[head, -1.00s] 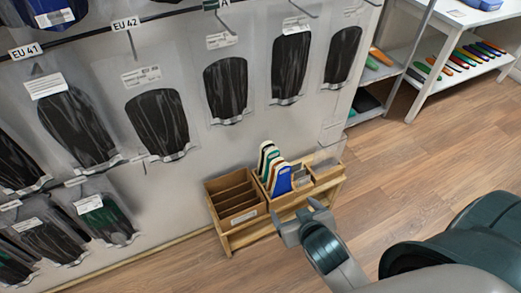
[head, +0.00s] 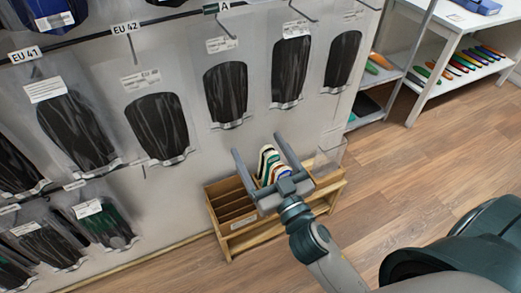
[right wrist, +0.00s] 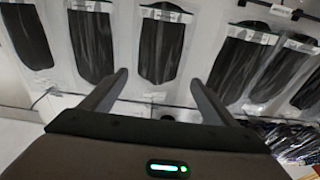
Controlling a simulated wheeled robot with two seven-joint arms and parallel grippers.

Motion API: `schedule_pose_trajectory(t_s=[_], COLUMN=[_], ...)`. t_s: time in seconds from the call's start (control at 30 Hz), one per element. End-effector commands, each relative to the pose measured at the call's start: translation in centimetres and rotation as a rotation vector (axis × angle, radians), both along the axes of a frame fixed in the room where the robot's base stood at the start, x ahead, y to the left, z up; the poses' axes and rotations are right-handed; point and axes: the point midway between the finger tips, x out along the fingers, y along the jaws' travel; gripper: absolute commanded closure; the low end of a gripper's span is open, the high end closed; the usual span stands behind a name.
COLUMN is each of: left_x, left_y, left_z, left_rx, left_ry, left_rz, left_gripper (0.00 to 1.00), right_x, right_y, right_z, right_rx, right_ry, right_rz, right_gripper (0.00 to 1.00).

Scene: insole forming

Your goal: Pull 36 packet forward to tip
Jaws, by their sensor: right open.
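Clear packets with dark insoles hang on wall hooks. In the head view they include one at the centre (head: 226,95), one right of it (head: 291,75) and one further right (head: 343,58). No 36 label is readable, so I cannot tell which packet is 36. My right gripper (head: 257,144) is open and empty, fingers pointing at the wall below these packets, apart from them. In the right wrist view the open fingers (right wrist: 159,77) show below a row of packets, with one packet (right wrist: 160,50) between and beyond the fingertips. My left gripper is not in view.
A wooden rack (head: 232,208) with coloured insole shapes (head: 270,165) stands by the wall, partly behind my right gripper. Size signs EU 41 (head: 25,53) and EU 42 (head: 125,28) are on the rail. A white shelf table (head: 465,65) stands at upper right. Open floor lies at right.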

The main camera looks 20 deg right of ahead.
Motion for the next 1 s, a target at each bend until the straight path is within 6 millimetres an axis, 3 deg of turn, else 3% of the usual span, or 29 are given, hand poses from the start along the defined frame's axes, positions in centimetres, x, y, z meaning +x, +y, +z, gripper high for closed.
schedule_pose_trajectory(t_s=[0.47,0.67,1.0], left_x=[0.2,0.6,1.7], left_y=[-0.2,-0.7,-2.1], left_z=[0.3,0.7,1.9], left_rx=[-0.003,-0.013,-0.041], left_ry=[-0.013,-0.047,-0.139], left_rz=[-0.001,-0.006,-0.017], left_gripper=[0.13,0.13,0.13], right_x=[0.7,2.7,8.0], right_y=[0.0,0.1,0.2], right_z=[0.1,0.6,1.4], right_rx=[-0.001,-0.002,-0.003], right_ry=[0.002,0.0,0.001], right_rz=[0.0,0.0,-0.001], right_gripper=[0.19,0.19,0.19])
